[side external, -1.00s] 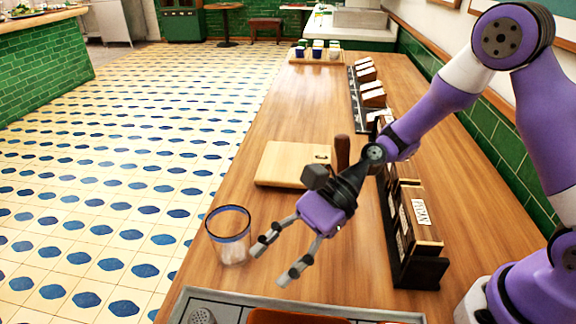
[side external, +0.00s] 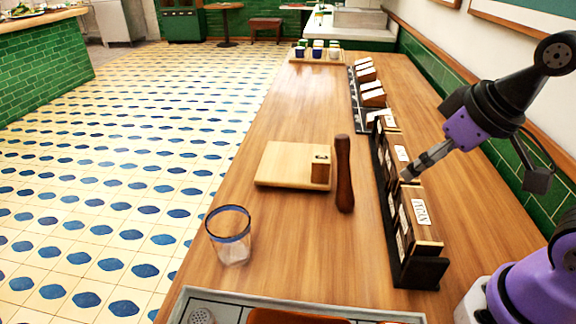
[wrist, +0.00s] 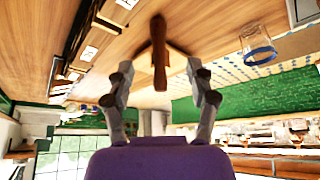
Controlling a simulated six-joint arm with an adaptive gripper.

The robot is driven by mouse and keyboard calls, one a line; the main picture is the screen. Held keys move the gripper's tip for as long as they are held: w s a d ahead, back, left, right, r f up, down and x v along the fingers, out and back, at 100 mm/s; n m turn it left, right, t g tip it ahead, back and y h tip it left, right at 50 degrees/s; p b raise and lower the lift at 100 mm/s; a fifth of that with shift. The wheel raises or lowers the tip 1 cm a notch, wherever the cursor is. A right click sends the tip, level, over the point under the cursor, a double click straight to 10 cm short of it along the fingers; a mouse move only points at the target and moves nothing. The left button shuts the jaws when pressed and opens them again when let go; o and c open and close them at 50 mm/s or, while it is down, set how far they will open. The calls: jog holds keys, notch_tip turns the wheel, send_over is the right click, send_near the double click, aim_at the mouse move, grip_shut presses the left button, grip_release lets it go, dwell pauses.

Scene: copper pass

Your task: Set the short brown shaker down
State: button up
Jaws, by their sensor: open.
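A dark brown turned-wood shaker (side external: 343,175) stands upright on the wooden counter, just right of a pale board. My gripper (side external: 414,166) is open and empty, above the row of labelled wooden boxes to the right of the shaker. In the wrist view its two fingers (wrist: 160,75) are spread apart with nothing held.
A blue-rimmed glass (side external: 230,240) stands near the left counter edge. Labelled boxes (side external: 425,215) line the right. A grey tray (side external: 225,296) lies in front. The counter between glass and boxes is clear.

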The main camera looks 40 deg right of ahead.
jog(key=shift+w, duration=0.1)
jog(key=n+g+y, duration=0.1)
jog(key=n+g, duration=0.3)
jog(key=n, duration=0.4)
send_over(200, 319)
jog(key=d, duration=0.1)
jog(key=f, duration=0.5)
jog(key=shift+s+d+f, duration=0.15)
jog(key=shift+s+f, duration=0.15)
jog(key=f, duration=0.2)
jog(key=a+f, duration=0.1)
jog(key=f, duration=0.1)
jog(key=shift+a+f, duration=0.1)
jog(key=shift+f, duration=0.25)
jog(key=f, duration=0.4)
jog(key=w+f, duration=0.1)
jog(key=f, duration=0.1)
jog(key=shift+a, duration=0.15)
jog(key=shift+c, duration=0.4)
